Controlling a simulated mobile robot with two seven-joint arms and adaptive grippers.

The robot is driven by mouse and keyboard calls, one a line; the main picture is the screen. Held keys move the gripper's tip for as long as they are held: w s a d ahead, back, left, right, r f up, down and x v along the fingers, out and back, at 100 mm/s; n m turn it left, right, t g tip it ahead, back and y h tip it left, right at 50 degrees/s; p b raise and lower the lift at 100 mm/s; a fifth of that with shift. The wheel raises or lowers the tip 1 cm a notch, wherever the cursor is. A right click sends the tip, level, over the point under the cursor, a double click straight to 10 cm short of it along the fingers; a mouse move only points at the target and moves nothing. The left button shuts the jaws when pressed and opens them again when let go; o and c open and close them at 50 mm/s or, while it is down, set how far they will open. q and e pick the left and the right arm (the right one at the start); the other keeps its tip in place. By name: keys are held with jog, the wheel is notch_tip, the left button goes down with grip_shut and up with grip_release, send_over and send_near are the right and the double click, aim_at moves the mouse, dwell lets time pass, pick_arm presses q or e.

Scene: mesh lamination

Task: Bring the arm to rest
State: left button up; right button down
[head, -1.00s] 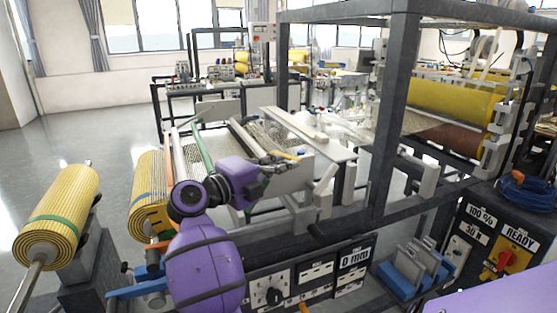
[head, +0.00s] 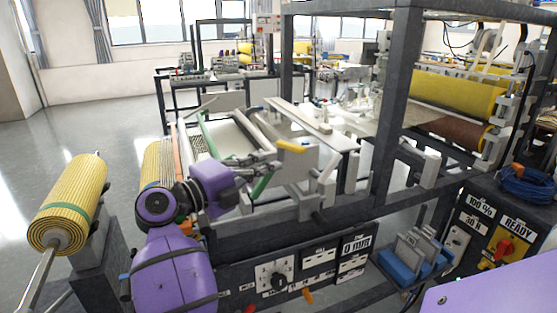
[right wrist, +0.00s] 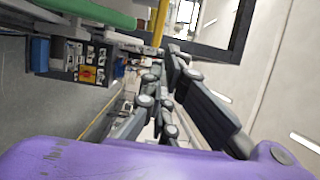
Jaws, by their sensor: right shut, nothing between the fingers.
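My right arm, purple, rises at the lower middle of the head view and bends over the machine front. Its right gripper (head: 266,165) is grey and stretches to the right from the wrist, above the machine's front part. In the right wrist view its linked fingers (right wrist: 165,85) are close together with nothing held between them. In the head view the fingertips overlap the green and grey machine parts behind, so their exact clearance is hard to judge. My left gripper is out of view.
A yellow mesh roll (head: 72,200) stands at the left, with another (head: 158,165) behind my arm. The machine's dark frame post (head: 395,110) rises right of the gripper. A control panel (head: 495,235) reads READY. A blue holder with grey plates (head: 405,268) sits low. Open floor lies left.

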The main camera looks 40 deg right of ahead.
jog(key=s+a+f+n+t+y+p, duration=0.2)
jog(key=s+a+f+n+t+y, duration=0.15)
jog(key=f+n+t+y, duration=0.4)
jog(key=s+a+f+n+t+y+p, duration=0.15)
jog(key=a+f+n+t+y, duration=0.3)
jog(key=f+n, duration=0.6)
jog(key=s+a+f+n+t+y+p, duration=0.1)
jog(key=s+a+f+n+t+y, duration=0.35)
jog(key=n, duration=0.85)
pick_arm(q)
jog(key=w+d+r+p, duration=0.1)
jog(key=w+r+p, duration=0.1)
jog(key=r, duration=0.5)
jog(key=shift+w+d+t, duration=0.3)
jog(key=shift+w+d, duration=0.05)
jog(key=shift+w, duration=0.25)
pick_arm(e)
jog(key=s+f+n+g+y, duration=0.1)
jog(key=s+f+g, duration=0.4)
jog(key=s+f, duration=0.5)
jog(key=s+f+n+g+y, duration=0.1)
jog(key=s+f+n+g, duration=0.2)
jog(key=s+f, duration=0.8)
jog(key=s+g, duration=0.2)
jog(key=s, duration=0.4)
jog(key=shift+s+f, duration=0.15)
jog(key=shift+f, duration=0.15)
